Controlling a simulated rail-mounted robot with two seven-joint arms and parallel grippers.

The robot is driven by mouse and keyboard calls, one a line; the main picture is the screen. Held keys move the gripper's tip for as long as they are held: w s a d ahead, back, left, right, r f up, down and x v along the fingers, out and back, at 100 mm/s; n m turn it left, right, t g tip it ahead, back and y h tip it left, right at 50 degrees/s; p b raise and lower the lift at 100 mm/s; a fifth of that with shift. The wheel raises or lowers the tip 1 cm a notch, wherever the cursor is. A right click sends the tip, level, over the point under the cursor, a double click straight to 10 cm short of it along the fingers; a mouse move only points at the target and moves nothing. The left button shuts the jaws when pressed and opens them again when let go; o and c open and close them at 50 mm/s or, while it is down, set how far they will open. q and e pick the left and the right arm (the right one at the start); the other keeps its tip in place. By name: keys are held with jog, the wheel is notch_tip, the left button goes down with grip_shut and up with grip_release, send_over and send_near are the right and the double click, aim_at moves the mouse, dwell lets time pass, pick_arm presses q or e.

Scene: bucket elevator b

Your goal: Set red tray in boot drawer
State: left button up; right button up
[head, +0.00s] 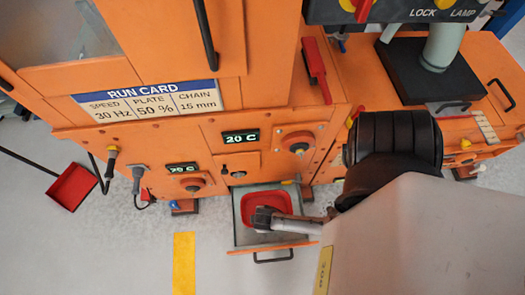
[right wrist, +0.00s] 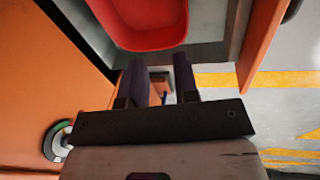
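The red tray (head: 268,199) lies inside the pulled-out boot drawer (head: 240,233), a grey box with an orange front and a dark handle. In the right wrist view the tray (right wrist: 145,22) shows above the fingertips, with the grey drawer wall (right wrist: 205,54) near them. My right gripper (head: 259,211) is over the drawer, at the tray's near side in the head view. In the right wrist view its two fingers (right wrist: 160,66) stand apart with nothing between them. Whether a fingertip touches the tray or drawer, I cannot tell. My left gripper is not in view.
The orange machine front with knobs (head: 297,143) and displays rises behind the drawer. A red dustpan (head: 73,187) is on the floor at left. A red brush (head: 315,67) is on the machine. Floor around the yellow stripe (head: 184,262) is clear.

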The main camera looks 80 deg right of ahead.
notch_tip(320, 180, up, 27)
jog(key=m+t+y, duration=0.1)
jog(key=t+y, duration=0.1)
jog(key=shift+w+f, duration=0.15)
jog(key=shift+w, duration=0.2)
